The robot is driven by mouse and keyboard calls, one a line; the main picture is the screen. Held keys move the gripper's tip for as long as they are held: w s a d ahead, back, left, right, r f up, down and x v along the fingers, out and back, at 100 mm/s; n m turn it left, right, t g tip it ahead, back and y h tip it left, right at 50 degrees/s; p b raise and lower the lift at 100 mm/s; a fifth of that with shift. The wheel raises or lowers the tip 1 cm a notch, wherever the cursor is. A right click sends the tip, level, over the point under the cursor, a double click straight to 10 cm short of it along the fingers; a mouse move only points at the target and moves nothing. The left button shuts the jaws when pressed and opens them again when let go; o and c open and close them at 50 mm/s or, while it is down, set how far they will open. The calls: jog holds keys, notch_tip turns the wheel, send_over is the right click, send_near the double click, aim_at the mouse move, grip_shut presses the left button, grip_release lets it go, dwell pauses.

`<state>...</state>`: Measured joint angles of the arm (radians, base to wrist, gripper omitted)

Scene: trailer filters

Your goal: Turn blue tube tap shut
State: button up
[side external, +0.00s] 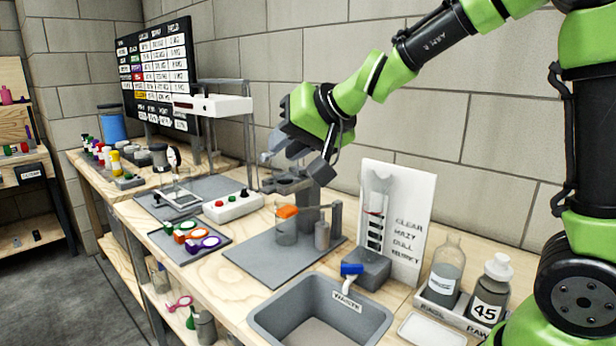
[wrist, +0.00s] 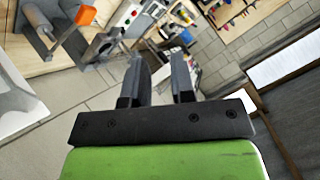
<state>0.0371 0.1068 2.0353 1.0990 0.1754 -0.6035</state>
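The blue tap (side external: 351,269) sits on a grey block at the foot of a white board (side external: 405,225), next to the sink. A clear tube (side external: 374,203) with some red in it stands upright against the board, above the block. My gripper (side external: 283,170) is in the air to the upper left of the tap, well apart from it. In the wrist view, the two dark fingers of my gripper (wrist: 157,83) are spread, with nothing between them. The tap does not show in the wrist view.
A grey sink (side external: 262,318) lies in front of the tap. A beaker with an orange top (side external: 287,212) stands on a grey mat below my gripper; the orange part shows in the wrist view (wrist: 86,15). Bottles (side external: 490,290) stand right of the board. A white control box (side external: 233,206) is left.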

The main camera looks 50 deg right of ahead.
notch_tip(320, 180, down, 5)
jog(key=w+a+n+g+y, duration=0.2)
jog(key=n+g, duration=0.1)
jog(key=n, duration=0.3)
jog(key=n+g+h, duration=0.7)
jog(key=n+g, duration=0.2)
jog(key=g, duration=0.2)
send_near(352, 265)
jog(key=x, duration=0.9)
jog(key=shift+s+f, duration=0.1)
